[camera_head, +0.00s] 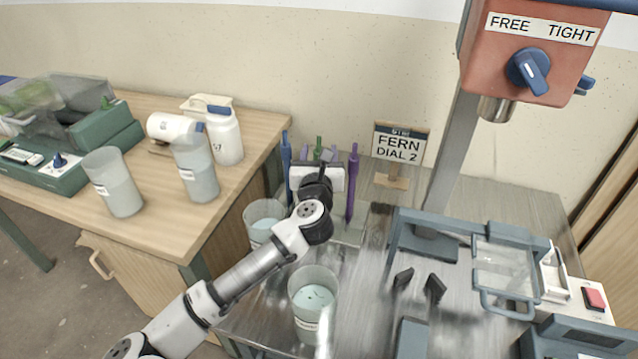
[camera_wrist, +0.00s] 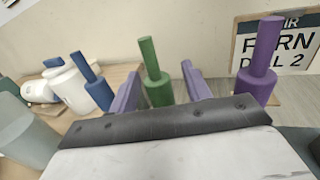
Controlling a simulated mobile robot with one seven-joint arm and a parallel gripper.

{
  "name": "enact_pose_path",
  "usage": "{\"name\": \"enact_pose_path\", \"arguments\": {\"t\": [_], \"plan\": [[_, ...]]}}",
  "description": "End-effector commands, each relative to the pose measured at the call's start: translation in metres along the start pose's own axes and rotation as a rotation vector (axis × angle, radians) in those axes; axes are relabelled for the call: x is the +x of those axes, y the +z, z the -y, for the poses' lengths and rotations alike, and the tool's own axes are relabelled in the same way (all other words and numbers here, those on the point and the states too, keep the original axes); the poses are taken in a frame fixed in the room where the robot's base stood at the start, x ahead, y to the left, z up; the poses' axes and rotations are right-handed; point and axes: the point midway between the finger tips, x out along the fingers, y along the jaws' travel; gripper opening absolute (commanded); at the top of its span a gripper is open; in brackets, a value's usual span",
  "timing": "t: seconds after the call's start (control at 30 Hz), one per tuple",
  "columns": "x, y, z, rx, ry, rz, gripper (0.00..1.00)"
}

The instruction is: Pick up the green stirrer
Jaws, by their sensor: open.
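The green stirrer (camera_head: 319,146) stands upright in the back row, mostly hidden behind my gripper in the head view. In the wrist view the green stirrer (camera_wrist: 154,72) shows its thin top and thicker lower part between my two lavender fingers. My gripper (camera_head: 317,156) is open, with one finger on each side of the stirrer; the fingers also show in the wrist view (camera_wrist: 160,76). I see gaps on both sides, and nothing is gripped. The stirrer's lower end is hidden behind the dark edge of the gripper body.
A blue stirrer (camera_head: 286,158) stands to the left and a purple stirrer (camera_head: 352,182) to the right, both close. A sign (camera_head: 397,148) reads FERN DIAL 2. Buckets (camera_head: 313,300) (camera_head: 264,220) stand near my arm. A red-headed machine (camera_head: 520,60) rises at the right.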

Motion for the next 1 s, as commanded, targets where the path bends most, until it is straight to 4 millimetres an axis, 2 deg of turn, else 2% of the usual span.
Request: {"name": "enact_pose_path", "arguments": {"t": [0.1, 0.33, 0.7, 1.0], "plan": [[0.0084, 0.0004, -0.0001, -0.001, 0.000, -0.001, 0.48], [0.0093, -0.0005, -0.0002, -0.001, 0.000, 0.000, 0.48], [0.0091, -0.0004, -0.0003, -0.001, 0.000, 0.000, 0.00], [0.0091, 0.0050, -0.0002, 0.001, 0.000, 0.002, 0.00]]}}
